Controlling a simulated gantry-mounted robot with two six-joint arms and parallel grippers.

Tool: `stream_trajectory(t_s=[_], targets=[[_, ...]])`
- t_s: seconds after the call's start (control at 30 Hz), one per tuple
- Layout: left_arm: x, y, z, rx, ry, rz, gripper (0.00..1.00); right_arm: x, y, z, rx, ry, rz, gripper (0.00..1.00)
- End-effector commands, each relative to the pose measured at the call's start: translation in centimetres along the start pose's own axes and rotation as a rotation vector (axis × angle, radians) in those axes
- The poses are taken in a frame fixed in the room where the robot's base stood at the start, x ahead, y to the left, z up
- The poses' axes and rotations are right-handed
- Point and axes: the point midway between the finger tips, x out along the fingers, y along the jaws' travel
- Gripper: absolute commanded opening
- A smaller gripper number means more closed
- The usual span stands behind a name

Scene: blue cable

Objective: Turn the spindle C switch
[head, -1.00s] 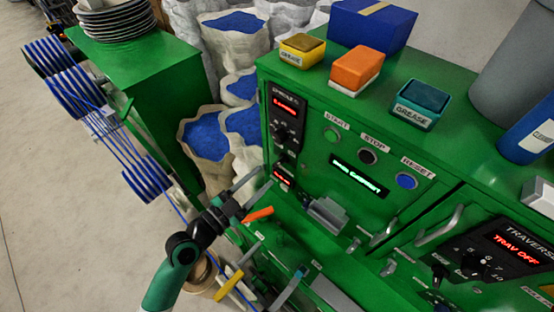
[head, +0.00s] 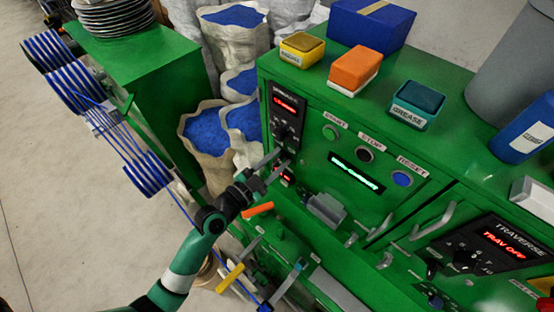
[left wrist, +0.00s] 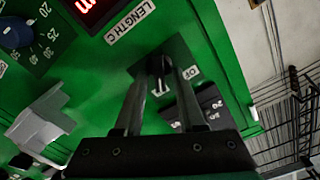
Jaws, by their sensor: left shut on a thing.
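My left gripper (head: 272,165) is at the left edge of the green machine front in the head view, beside the black spindle panel (head: 284,122) with its red display and knobs. In the left wrist view the two fingers (left wrist: 161,70) are closed at a small switch (left wrist: 158,66) on a dark square plate, under the label "LENGTH C" (left wrist: 130,20). The fingertips are around the switch's small lever, and the fingers hide part of it. A label beside the plate is partly covered by a finger. The right gripper is not in view.
Start, stop and reset buttons (head: 364,155) sit right of the gripper. A grey box-like handle (head: 326,209) projects from the front below. White sacks of blue pellets (head: 208,132) stand behind.

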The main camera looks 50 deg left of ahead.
Motion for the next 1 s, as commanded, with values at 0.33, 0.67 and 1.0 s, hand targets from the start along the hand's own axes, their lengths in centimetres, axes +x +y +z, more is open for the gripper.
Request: stream_trajectory(t_s=[0.33, 0.67, 1.0], targets=[[-0.02, -0.05, 0.0, -0.038, 0.0, -0.001, 0.0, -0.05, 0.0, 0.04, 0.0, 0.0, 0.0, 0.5], [-0.02, -0.23, 0.05, -0.236, 0.0, 0.0, 0.0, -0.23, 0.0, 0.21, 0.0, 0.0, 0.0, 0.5], [-0.02, -0.55, 0.12, -0.554, 0.0, -0.001, 0.0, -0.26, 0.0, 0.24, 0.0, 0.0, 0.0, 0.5]])
